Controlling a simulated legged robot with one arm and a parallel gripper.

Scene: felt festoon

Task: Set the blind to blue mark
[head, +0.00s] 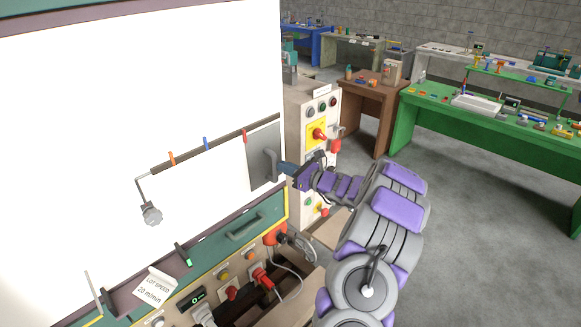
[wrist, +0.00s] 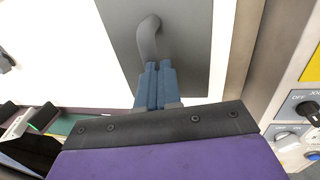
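The blind appears to be the grey panel (head: 258,140) with a curved grey handle (head: 270,163), at the right end of a dark rail (head: 225,138). The blue mark (head: 205,143) stands on the rail between an orange mark (head: 171,158) and a red mark (head: 243,136). The panel's left edge lies just right of the red mark. My gripper (head: 285,169) is at the handle, to its right. In the wrist view, its blue fingers (wrist: 155,84) are together, with their tips at the handle's lower end (wrist: 148,40). Whether they touch it is unclear.
A control box (head: 320,110) with a yellow panel and red knobs stands close to the right of my gripper. Below are a green ledge, knobs and a cable (head: 290,262). A weight (head: 152,214) hangs left of the rail. Workbenches stand behind, with open floor at right.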

